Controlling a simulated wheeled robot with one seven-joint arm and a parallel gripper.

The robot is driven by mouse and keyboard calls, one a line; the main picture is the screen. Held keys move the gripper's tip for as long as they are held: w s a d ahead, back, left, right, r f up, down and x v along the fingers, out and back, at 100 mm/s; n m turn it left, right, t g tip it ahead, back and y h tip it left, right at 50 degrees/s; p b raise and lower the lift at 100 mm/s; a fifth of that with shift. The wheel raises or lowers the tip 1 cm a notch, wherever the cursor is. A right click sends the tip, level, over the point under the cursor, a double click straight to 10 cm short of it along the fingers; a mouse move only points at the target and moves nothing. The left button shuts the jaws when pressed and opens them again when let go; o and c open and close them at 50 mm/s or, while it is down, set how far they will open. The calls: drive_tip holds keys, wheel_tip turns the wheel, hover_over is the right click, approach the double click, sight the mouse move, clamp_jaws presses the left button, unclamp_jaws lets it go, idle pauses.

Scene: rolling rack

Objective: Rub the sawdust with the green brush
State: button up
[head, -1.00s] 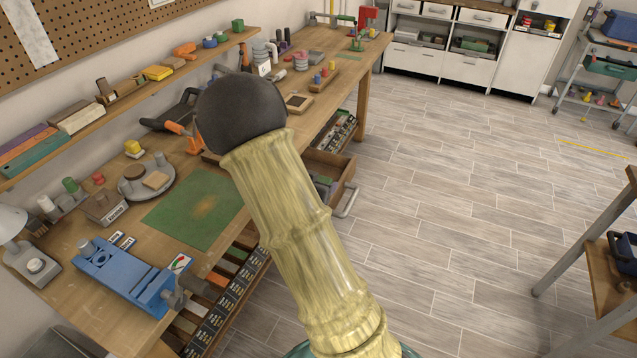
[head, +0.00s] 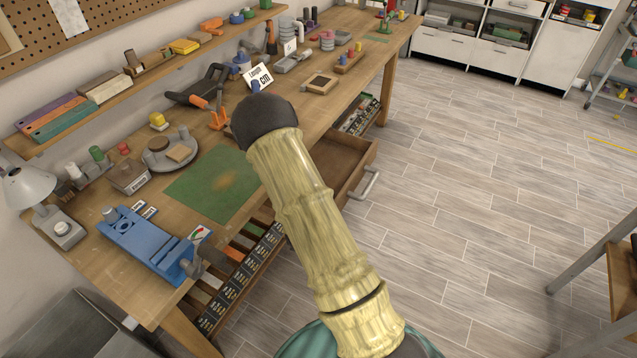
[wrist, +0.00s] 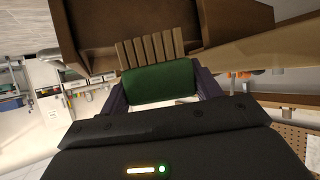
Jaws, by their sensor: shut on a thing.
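The green brush (wrist: 160,85) is between the fingers of my gripper (wrist: 158,92) in the wrist view, a dark green block with a row of tan tufts above it. The gripper is shut on it. The sawdust (head: 226,181) is a faint tan patch in the middle of the green mat (head: 195,190) on the workbench, in the head view. My arm crosses the head view to the right of the mat. My gripper and the brush cannot be made out there.
An open drawer (head: 367,150) juts from the bench front, right of my arm. An orange-handled clamp (head: 217,119) is farther back.

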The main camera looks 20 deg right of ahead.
drive_tip(key=w+a+f+n+y+b, duration=0.1)
drive_tip(key=a+f+n+y+b, duration=0.2)
drive_tip(key=f+b, duration=0.7)
wheel_tip(320, 180, down, 6)
drive_tip(key=shift+w+a+r, duration=0.2)
drive_tip(key=shift+a, duration=0.7)
